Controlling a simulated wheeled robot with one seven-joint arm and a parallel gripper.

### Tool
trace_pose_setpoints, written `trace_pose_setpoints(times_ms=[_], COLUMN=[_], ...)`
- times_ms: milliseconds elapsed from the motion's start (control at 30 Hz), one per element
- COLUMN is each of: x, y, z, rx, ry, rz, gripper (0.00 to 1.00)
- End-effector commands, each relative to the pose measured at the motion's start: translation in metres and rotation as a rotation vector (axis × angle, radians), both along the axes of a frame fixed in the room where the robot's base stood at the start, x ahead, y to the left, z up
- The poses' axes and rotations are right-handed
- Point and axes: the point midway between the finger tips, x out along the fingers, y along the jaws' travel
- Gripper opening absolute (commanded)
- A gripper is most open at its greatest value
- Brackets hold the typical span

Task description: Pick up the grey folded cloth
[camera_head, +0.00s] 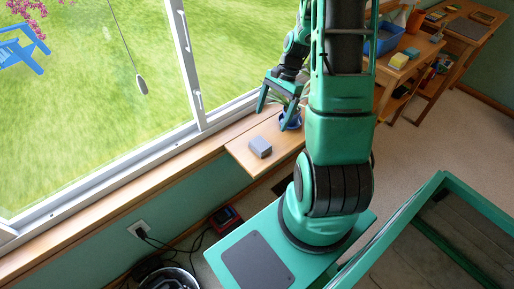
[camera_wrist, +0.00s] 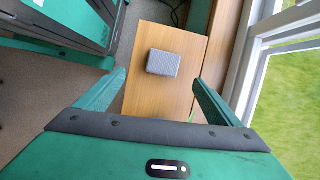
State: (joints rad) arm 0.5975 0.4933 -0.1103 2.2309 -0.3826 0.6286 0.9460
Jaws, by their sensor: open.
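The grey folded cloth (camera_head: 260,147) is a small thick block on the bare wooden shelf (camera_head: 238,146) under the window. In the wrist view the cloth (camera_wrist: 164,63) shows a fine pale pattern and lies flat, ahead of and roughly between the fingertips. My gripper (camera_head: 271,116) is open and empty, pointing down behind the cloth toward the window side. In the wrist view both fingers of my gripper (camera_wrist: 160,80) are spread wider than the cloth and do not touch it.
A blue and white pot (camera_head: 290,121) stands on the shelf close to my gripper, partly hidden. The window frame (camera_head: 190,70) runs along the shelf's left side. Desks with a blue bin (camera_head: 388,38) and sponges (camera_head: 399,61) stand at the back right. The shelf around the cloth is clear.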

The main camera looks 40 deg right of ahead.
Motion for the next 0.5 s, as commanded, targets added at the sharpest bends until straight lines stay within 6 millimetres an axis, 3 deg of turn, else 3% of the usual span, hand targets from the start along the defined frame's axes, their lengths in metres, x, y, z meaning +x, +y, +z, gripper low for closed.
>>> trace_pose_setpoints(times_ms=[500], x=[0.007], y=[0.016], z=[-0.063], rx=[0.044], ry=[0.018], rz=[-0.081], gripper=[0.88])
